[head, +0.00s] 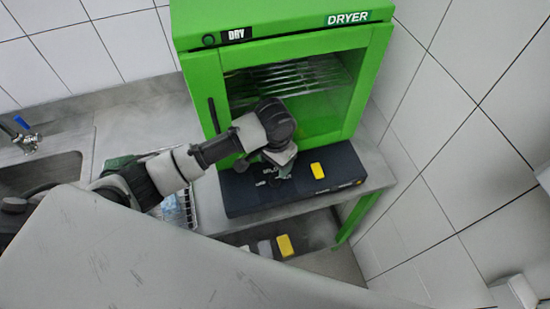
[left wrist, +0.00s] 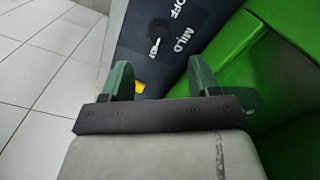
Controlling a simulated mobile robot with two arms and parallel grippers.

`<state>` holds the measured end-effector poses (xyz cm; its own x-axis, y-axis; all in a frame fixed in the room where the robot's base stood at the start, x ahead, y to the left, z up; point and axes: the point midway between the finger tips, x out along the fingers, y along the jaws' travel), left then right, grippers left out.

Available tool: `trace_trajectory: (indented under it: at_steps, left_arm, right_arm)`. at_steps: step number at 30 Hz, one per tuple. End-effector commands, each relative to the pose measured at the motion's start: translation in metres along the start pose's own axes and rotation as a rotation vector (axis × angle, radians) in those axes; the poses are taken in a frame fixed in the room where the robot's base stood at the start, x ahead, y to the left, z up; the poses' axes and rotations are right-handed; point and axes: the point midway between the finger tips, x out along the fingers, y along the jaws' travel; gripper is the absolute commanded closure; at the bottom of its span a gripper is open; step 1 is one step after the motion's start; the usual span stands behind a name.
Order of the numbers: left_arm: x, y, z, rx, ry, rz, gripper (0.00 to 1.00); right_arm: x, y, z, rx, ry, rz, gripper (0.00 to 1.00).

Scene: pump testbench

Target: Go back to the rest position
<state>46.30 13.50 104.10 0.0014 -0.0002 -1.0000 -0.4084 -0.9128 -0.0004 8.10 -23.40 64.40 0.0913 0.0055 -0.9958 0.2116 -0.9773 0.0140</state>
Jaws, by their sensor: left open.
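My left arm reaches in from the left in the head view. Its gripper (head: 281,164) is over the dark control box (head: 245,197) in front of the green dryer (head: 190,55). In the left wrist view my left gripper (left wrist: 160,78) has its two green fingers apart with nothing between them. Beyond the fingers are the box's face (left wrist: 135,25), a small knob (left wrist: 156,46) by the words OFF and MILD, and part of a yellow piece (left wrist: 139,87). My arm hides part of the box in the head view. My right gripper is not in view.
The dryer has a glass front with a wire rack (head: 290,82) inside. A yellow button (head: 317,170) is on the box. A sink (head: 40,172) with a tap (head: 22,137) is at the left. A tray (head: 182,212) lies partly behind my arm. Tiled wall (head: 440,140) bounds the right side.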

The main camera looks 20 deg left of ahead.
Motion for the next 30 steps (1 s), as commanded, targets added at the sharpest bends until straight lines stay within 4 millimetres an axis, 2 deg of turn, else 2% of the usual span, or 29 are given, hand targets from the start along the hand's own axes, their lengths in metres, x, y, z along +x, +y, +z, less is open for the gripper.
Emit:
trace_trajectory:
  at_steps: [3,8,30]
  left_arm:
    - [-0.015,0.0,-0.001,-0.001,0.002,0.001,0.39]
    - [-0.024,0.0,0.0,0.0,0.0,0.0,0.39]
    - [-0.024,0.0,0.0,-0.001,-0.001,0.0,0.39]
  right_arm:
    - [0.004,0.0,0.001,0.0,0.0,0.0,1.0]
    - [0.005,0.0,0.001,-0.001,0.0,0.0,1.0]
    - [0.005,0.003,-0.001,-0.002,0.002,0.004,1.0]
